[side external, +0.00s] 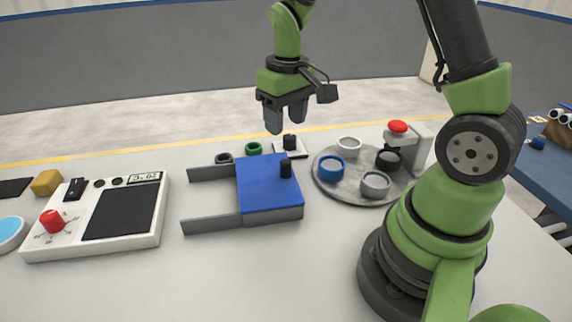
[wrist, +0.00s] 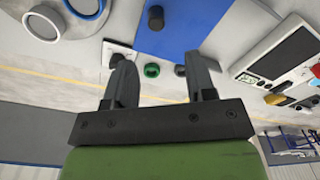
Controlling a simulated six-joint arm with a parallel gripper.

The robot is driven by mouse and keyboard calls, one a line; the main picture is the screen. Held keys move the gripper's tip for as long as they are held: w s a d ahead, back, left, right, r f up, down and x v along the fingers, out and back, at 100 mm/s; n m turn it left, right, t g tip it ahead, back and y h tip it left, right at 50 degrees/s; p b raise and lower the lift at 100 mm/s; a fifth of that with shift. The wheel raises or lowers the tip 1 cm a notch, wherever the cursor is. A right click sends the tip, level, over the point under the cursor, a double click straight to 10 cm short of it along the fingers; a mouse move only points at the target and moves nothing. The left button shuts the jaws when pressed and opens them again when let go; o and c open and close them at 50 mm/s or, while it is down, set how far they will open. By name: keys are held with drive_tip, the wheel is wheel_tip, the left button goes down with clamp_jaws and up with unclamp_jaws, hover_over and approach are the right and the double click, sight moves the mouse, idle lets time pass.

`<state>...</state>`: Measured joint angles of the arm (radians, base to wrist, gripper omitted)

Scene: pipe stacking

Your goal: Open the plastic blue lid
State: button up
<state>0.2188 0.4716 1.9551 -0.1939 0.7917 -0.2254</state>
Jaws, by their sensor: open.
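The blue lid (side external: 265,181) is a flat rectangular cover with a dark upright knob (side external: 286,169) near its right edge. It sits on a grey box with two grey rails (side external: 212,224) reaching out to the left. The lid (wrist: 183,22) and its knob (wrist: 156,17) also show at the top of the wrist view. My gripper (side external: 285,128) is open and empty, raised above the table behind the lid. In the wrist view its two fingers (wrist: 163,83) are apart, with nothing between them in their grip.
A round grey tray (side external: 341,188) with several rings stands right of the lid, with a red button (side external: 398,127) behind it. A green ring (side external: 253,148) and a white switch plate (side external: 299,153) lie behind the lid. A white control panel (side external: 45,246) is at left. The table front is clear.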

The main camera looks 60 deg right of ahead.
sight(286, 161)
drive_tip(key=shift+w+d+f, duration=0.1)
drive_tip(key=shift+d+f, duration=0.05)
drive_tip(key=shift+f, duration=0.35)
drive_tip(key=shift+d+f, duration=0.15)
drive_tip(key=shift+f, duration=0.35)
wheel_tip(286, 161, down, 10)
drive_tip(key=shift+r, duration=0.2)
drive_tip(key=shift+c, duration=0.3)
